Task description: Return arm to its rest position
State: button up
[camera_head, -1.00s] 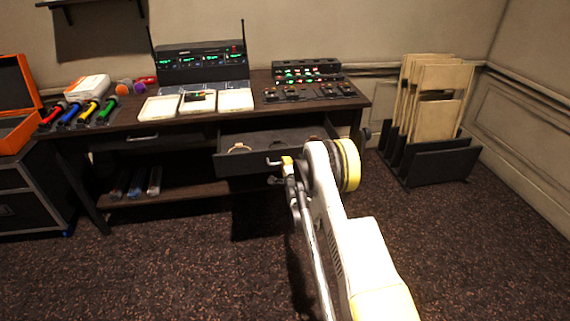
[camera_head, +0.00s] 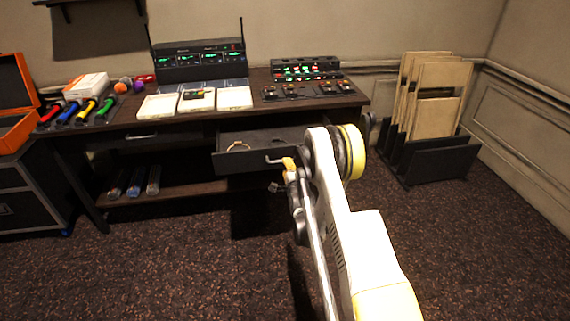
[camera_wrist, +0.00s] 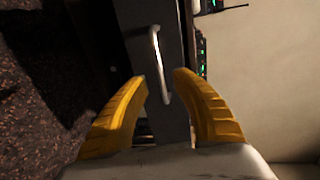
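My gripper (camera_wrist: 161,76) is open and empty in the wrist view, its two yellow fingers apart. The pale bar handle (camera_wrist: 155,58) of the drawer lies ahead of the gap between the fingertips. In the head view my gripper (camera_head: 290,164) is mostly hidden by my arm, with a yellow finger showing just right of the drawer handle (camera_head: 274,160). The drawer (camera_head: 230,161) is pulled out under the right half of the desk. My arm reaches from the lower right toward it.
The desk (camera_head: 180,118) carries a wireless receiver (camera_head: 200,62), white trays (camera_head: 235,98), a mixer unit (camera_head: 305,72) and colored microphones (camera_head: 84,112). A ring-like item (camera_head: 238,146) lies in the drawer. Floor in front is clear.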

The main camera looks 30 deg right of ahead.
jog(key=shift+s+a+r, duration=0.15)
jog(key=shift+s, duration=0.4)
jog(key=s+a+r+n+g+y, duration=0.1)
jog(key=a+r+n, duration=0.2)
jog(key=r, duration=0.4)
jog(key=s+a+r+n+g+y, duration=0.1)
jog(key=a+r+n, duration=0.1)
jog(key=a+r, duration=0.35)
jog(key=s+a+r+n+g, duration=0.2)
jog(key=s+a+r+n, duration=0.35)
jog(key=s+r, duration=0.5)
jog(key=s+a+n+g+y, duration=0.1)
jog(key=s+a+n, duration=0.3)
jog(key=s, duration=1)
jog(key=s+a+r+n+g+y, duration=0.1)
jog(key=s+a+n+g, duration=0.2)
jog(key=s, duration=1.2)
jog(key=a+n, duration=0.1)
jog(key=n, duration=0.2)
jog(key=shift+r+n, duration=0.2)
jog(key=shift+n, duration=0.15)
